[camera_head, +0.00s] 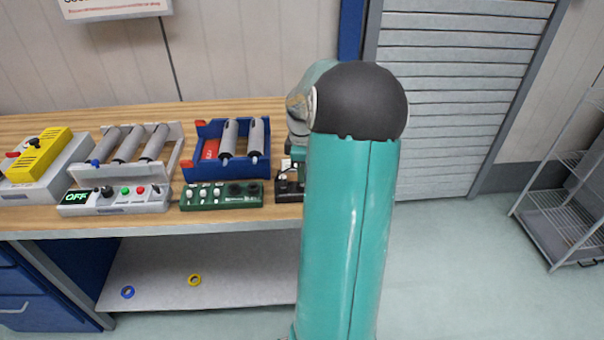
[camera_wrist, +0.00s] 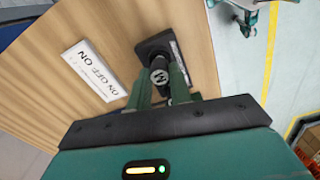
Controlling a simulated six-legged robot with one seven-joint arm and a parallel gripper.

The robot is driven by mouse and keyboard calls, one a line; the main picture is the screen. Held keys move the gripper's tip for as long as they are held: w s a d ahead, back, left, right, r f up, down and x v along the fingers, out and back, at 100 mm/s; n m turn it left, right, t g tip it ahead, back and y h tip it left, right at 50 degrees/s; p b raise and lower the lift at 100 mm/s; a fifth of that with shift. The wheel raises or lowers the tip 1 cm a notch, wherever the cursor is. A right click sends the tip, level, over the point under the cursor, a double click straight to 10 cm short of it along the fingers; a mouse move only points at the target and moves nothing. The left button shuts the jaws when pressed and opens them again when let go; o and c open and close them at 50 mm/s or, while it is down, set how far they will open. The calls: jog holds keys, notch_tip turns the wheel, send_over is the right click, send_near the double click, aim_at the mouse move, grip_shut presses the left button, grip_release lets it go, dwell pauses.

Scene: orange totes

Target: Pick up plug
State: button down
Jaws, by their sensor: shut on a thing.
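In the wrist view, the plug (camera_wrist: 159,72) is a small dark cylinder with a light mark on its end. My gripper (camera_wrist: 161,84) has its two green fingers on either side of it and is shut on it. A black box (camera_wrist: 152,47) lies just beyond the plug on the wooden table. I cannot tell whether the plug still touches the box.
A blue holder (camera_head: 206,170) with grey cylinders, a green panel (camera_head: 222,203), a grey OFF panel (camera_head: 115,208) and a yellow device (camera_head: 40,153) stand left of my arm.

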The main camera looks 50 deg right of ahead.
jog(key=s+a+r, duration=0.5)
jog(key=a+r, duration=0.7)
jog(key=a, duration=0.1)
jog(key=shift+s, duration=0.2)
